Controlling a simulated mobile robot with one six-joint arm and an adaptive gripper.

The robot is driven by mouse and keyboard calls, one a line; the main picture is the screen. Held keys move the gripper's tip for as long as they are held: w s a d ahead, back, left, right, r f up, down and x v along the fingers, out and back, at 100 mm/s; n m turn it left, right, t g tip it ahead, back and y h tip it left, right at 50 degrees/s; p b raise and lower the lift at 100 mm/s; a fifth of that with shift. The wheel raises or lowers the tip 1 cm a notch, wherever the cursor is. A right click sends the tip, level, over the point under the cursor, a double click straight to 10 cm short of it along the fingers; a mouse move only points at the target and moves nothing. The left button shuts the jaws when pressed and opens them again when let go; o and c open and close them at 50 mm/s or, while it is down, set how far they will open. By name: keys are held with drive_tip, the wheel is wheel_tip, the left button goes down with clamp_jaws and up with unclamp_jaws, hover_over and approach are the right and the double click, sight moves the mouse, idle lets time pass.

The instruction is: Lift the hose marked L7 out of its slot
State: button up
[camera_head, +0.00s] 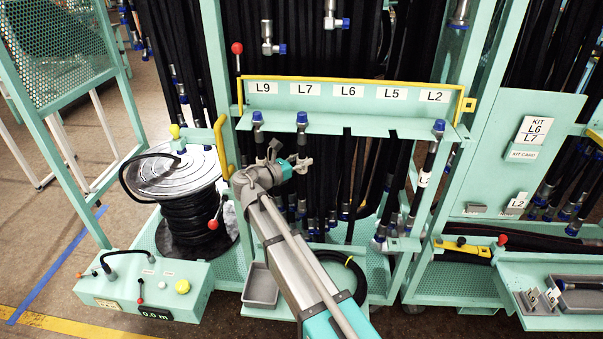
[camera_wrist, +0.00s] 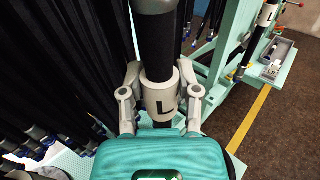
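The hose under the L7 plate (camera_head: 302,118) hangs in the rack's slot, its blue-capped metal end above the green slotted shelf (camera_head: 345,124). My gripper (camera_head: 290,160) is just below the shelf at this hose. In the wrist view a black hose (camera_wrist: 157,45) runs upright between the fingers of my gripper (camera_wrist: 160,85). It has a metal collar at the top and a white label (camera_wrist: 161,98) showing an L; the rest of the label cannot be read. The fingers close against both sides of the hose at the label. The fingertips are partly hidden.
Other capped hoses hang at L9 (camera_head: 258,120) and L2 (camera_head: 437,128). A yellow rail (camera_head: 350,80) runs above the label plates. A hose reel (camera_head: 190,200) stands left; a grey tray (camera_head: 261,287) lies below. The floor at the right in the wrist view (camera_wrist: 285,130) is clear.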

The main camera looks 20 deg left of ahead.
clamp_jaws()
drive_tip(key=shift+r, duration=0.2)
drive_tip(key=shift+r+p, duration=0.15)
drive_tip(key=shift+p, duration=0.25)
drive_tip(key=s+d, duration=0.4)
drive_tip(key=s, duration=1.3)
drive_tip(key=shift+s, duration=0.3)
